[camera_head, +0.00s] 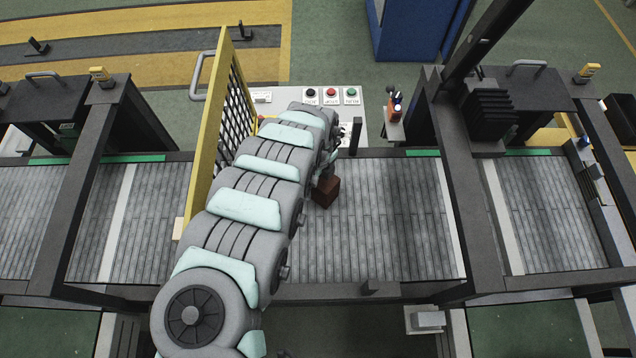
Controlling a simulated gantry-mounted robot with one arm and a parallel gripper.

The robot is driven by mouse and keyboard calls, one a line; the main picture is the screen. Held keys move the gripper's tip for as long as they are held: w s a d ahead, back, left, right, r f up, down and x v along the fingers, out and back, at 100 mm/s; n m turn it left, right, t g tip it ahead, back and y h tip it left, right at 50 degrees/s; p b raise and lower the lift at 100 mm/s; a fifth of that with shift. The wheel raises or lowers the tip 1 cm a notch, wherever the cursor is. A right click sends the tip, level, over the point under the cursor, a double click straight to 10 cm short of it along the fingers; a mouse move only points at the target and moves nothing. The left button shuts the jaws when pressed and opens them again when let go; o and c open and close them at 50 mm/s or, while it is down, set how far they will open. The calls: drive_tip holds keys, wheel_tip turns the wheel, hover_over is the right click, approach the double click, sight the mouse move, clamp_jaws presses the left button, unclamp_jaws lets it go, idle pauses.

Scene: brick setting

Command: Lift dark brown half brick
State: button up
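The dark brown half brick (326,191) is a small dark reddish-brown block near the middle of the grey slatted conveyor (385,225). It is just right of the end of my arm, which reaches up the picture from the bottom left. My gripper (328,172) is at the brick's upper side and is mostly hidden behind my arm. Its fingers are too small and covered to tell whether they are open or shut, or whether they touch the brick. I cannot tell whether the brick rests on the conveyor or is raised.
A yellow-framed mesh panel (213,140) stands left of my arm. A control panel (338,101) with black, red and green buttons is behind the conveyor. Dark frame posts (448,180) cross the belt at right. The conveyor right of the brick is clear.

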drive_tip(key=shift+c, duration=0.5)
clamp_jaws()
idle(0.4)
